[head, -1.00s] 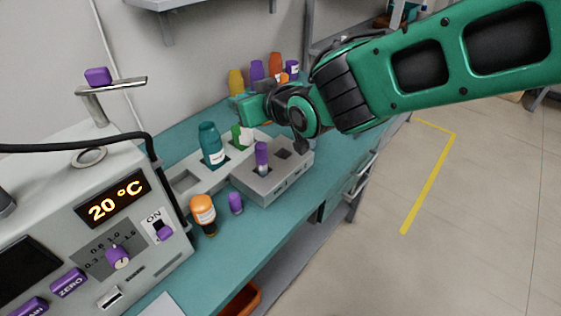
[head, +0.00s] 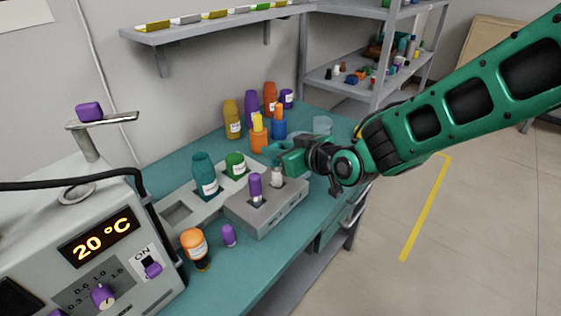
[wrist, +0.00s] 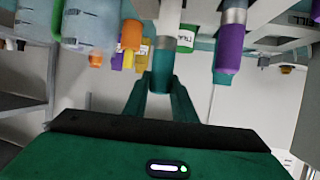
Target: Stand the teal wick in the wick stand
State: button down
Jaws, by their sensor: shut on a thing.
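The grey wick stand (head: 262,216) is a block on the bench with two holes. A purple wick (head: 255,186) stands upright in its left hole; it also shows in the wrist view (wrist: 229,48). My gripper (head: 290,160) is at the stand's right hole, shut on the teal wick. In the wrist view the teal wick (wrist: 161,74) is between my fingertips, its grey part (wrist: 170,22) pointing towards the stand. In the head view its pale lower part (head: 277,178) shows at the right hole. I cannot tell how deep it sits.
A pale rack (head: 210,204) with a teal bottle (head: 204,172) and a green bottle (head: 235,164) stands left of the stand. An orange bottle (head: 193,244) and a purple cap (head: 228,235) are in front. Several bottles stand at the back.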

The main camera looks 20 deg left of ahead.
notch_tip(320, 180, down, 4)
jog(key=shift+f, duration=0.1)
dwell(0.4)
jog(key=c, duration=1.5)
grip_release()
jog(key=shift+o, duration=0.2)
jog(key=shift+s+d+r, duration=0.1)
jog(key=shift+d+r, duration=0.1)
jog(key=v, duration=1.1)
jog(key=shift+s+d, duration=0.15)
jog(key=shift+d, duration=0.05)
